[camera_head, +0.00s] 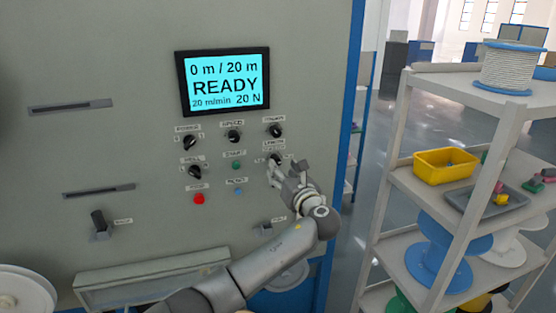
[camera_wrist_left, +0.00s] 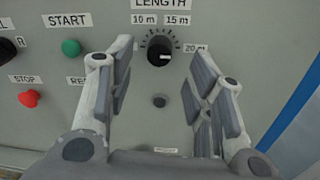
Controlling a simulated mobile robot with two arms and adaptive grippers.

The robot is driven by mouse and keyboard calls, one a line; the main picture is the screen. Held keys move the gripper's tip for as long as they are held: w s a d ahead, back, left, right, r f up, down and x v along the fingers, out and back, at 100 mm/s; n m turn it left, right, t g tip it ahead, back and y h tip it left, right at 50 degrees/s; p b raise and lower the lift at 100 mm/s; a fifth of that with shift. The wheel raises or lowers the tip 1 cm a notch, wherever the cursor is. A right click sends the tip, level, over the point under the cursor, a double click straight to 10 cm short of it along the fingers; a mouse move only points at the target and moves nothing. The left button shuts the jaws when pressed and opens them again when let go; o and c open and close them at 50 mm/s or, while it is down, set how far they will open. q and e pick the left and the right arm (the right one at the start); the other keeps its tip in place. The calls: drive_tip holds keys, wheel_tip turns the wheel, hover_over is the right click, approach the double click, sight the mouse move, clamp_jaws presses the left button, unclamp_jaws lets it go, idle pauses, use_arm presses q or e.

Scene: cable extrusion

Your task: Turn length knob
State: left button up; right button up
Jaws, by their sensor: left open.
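The black length knob (camera_wrist_left: 160,52) sits on the grey panel under a LENGTH label, with 10 m, 15 m and 20 m marks around it. Its white pointer mark faces right, toward 20 m. In the head view the knob (camera_head: 276,159) is partly hidden by my left gripper (camera_head: 284,170). In the left wrist view my left gripper (camera_wrist_left: 160,62) is open, with one finger on each side of the knob and visible gaps between. The screen (camera_head: 224,82) reads 0 m / 20 m, READY, 20 m/min, 20 N. My right gripper is not in view.
Other black knobs (camera_head: 233,136), a green START button (camera_wrist_left: 70,48) and a red STOP button (camera_wrist_left: 29,98) are on the panel left of the gripper. A blue edge (camera_wrist_left: 292,112) bounds the panel at right. Shelves (camera_head: 400,178) with spools and a yellow bin (camera_head: 446,166) stand beyond.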

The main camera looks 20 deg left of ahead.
sight(278, 163)
use_arm(q)
drive_tip(key=shift+p+x, duration=0.5)
drive_tip(key=shift+x, duration=1.9)
drive_tip(key=c, duration=1.1)
